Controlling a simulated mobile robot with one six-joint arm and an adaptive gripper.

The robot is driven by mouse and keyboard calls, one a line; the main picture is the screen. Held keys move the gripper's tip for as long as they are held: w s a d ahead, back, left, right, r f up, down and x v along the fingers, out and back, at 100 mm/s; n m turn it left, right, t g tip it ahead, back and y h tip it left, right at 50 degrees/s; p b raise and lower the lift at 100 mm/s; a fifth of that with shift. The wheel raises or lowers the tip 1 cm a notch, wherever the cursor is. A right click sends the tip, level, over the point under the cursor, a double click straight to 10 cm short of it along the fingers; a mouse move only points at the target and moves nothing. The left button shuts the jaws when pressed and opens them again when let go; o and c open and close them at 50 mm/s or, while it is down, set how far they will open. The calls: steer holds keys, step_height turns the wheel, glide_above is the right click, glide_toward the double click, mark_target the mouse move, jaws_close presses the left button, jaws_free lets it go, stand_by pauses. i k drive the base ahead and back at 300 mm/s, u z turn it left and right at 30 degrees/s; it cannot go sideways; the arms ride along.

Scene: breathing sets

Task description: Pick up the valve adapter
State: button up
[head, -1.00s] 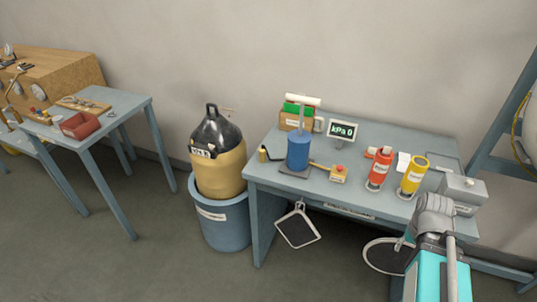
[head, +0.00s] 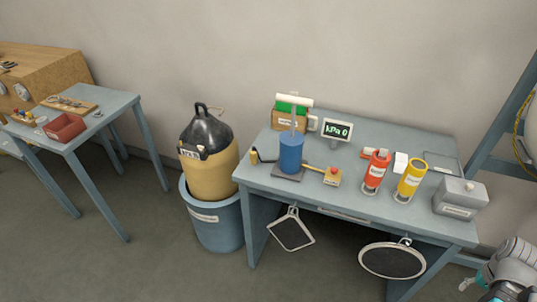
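A small brass-coloured cylinder (head: 253,156) stands at the left end of the grey-blue bench (head: 262,178). It may be the valve adapter, but it is too small to tell for sure. A dark flat item (head: 268,155) lies just right of it. My arm shows at the bottom right corner, with a part of my gripper (head: 474,284) near the floor area in the picture. It is far to the right of the brass piece and apart from it. Whether its fingers are open or shut does not show.
On the bench are a blue cylinder (head: 291,152), a kPa display (head: 338,130), a red bottle (head: 376,171), a yellow bottle (head: 411,178) and a grey box (head: 460,198). A yellow-black tank (head: 208,160) stands in a blue bin (head: 217,222) left of it. A side table holds a red tray (head: 66,127).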

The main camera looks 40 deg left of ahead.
mark_target(253, 157)
steer(key=z, duration=0.3)
steer(key=k, duration=1.05)
steer(key=u, duration=1.65)
steer(key=i, duration=0.35)
steer(key=u, duration=0.1)
